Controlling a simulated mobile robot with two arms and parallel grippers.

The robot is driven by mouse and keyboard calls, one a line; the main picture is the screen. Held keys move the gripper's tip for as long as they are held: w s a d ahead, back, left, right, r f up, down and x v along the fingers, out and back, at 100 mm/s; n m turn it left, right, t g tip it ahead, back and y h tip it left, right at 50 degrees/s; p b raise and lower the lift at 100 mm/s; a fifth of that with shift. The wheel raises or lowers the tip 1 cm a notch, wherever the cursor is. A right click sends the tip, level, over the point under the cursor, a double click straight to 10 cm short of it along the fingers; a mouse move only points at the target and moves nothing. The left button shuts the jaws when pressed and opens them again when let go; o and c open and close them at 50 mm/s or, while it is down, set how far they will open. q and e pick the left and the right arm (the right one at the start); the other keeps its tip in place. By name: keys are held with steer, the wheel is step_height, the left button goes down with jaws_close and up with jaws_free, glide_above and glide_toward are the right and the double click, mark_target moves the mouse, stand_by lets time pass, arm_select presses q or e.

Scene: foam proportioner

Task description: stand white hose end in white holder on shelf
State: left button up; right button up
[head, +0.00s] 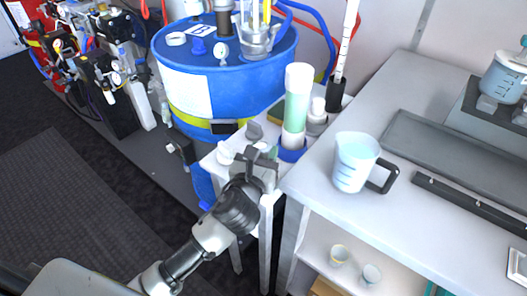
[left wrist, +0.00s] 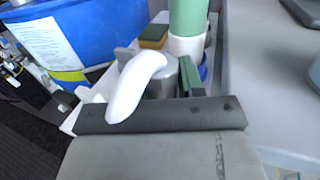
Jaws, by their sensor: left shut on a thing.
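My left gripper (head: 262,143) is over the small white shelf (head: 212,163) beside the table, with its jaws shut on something. A white curved hose end (left wrist: 135,86) crosses in front of the gripper in the left wrist view; a bit of it shows left of the gripper in the head view (head: 225,153). A grey cylindrical piece (left wrist: 162,80) sits between the fingers; I cannot tell whether it belongs to the hose end. The gripper covers much of the shelf, and I cannot make out the white holder clearly. My right gripper is out of view.
A tall green and white cylinder (head: 297,100) in a blue ring stands close right of the gripper. A blue drum (head: 235,75) is behind. A measuring jug (head: 353,163) stands on the grey table (head: 400,215). A yellow-green sponge (left wrist: 153,37) lies on the shelf.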

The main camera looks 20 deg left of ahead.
arm_select(q)
steer(key=shift+f+b, duration=0.3)
steer(key=shift+f, duration=0.25)
steer(key=o, duration=0.8)
steer(key=shift+s, duration=0.1)
steer(key=shift+s+r+p, duration=0.1)
steer(key=shift+s+p, duration=0.3)
steer(key=shift+s, duration=2.3)
steer(key=s, duration=0.5)
steer(key=shift+s, duration=0.2)
